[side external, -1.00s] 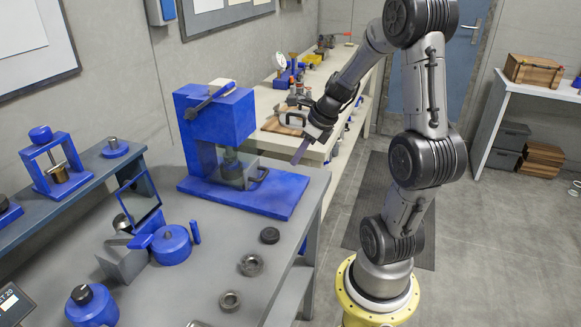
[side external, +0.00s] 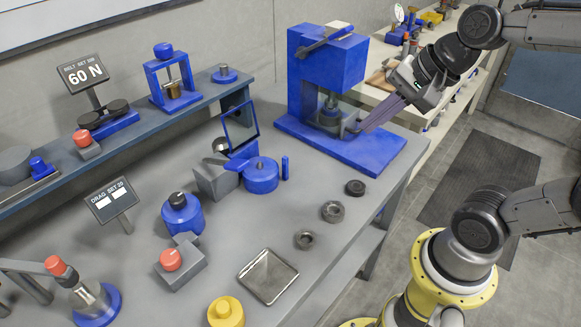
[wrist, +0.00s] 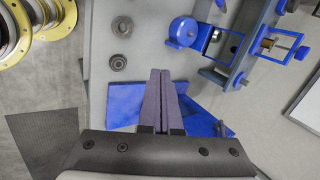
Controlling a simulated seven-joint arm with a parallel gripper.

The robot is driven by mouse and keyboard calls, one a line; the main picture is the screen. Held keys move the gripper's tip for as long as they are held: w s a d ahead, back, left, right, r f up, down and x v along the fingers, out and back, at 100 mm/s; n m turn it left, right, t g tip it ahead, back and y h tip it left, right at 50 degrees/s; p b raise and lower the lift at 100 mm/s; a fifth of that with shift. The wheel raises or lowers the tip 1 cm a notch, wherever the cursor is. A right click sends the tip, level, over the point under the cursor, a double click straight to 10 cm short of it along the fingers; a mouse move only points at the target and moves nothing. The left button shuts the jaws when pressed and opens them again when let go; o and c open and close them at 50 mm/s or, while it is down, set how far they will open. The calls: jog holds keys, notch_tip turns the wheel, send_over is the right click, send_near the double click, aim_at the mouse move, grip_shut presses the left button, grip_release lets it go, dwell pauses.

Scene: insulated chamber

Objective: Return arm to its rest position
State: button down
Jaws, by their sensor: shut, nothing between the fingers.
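My gripper (side external: 372,122) hangs in the air at the right edge of the grey bench, with its fingers pointing down and left. Its long fingers are shut with nothing between them. In the wrist view the closed fingers (wrist: 163,100) lie in front of the blue base plate of the press (wrist: 125,103). In the side view the blue press (side external: 327,85) stands on the bench just left of my gripper. The fingertips appear over the right part of its base plate; whether they touch it I cannot tell.
Small dark rings (side external: 332,211), an empty metal tray (side external: 268,276) and blue fixtures (side external: 261,175) are on the grey bench (side external: 300,185). A raised shelf (side external: 135,137) runs along the wall. A pale bench (side external: 440,135) stands behind my gripper. Open floor (side external: 535,240) lies to the right.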

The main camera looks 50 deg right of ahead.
jog(key=s+f+n+h, duration=0.1)
jog(key=s+n, duration=0.6)
jog(key=n, duration=0.8)
jog(key=shift+d+f+n+g, duration=0.15)
jog(key=shift+f+n+g, duration=0.25)
jog(key=shift+f, duration=0.1)
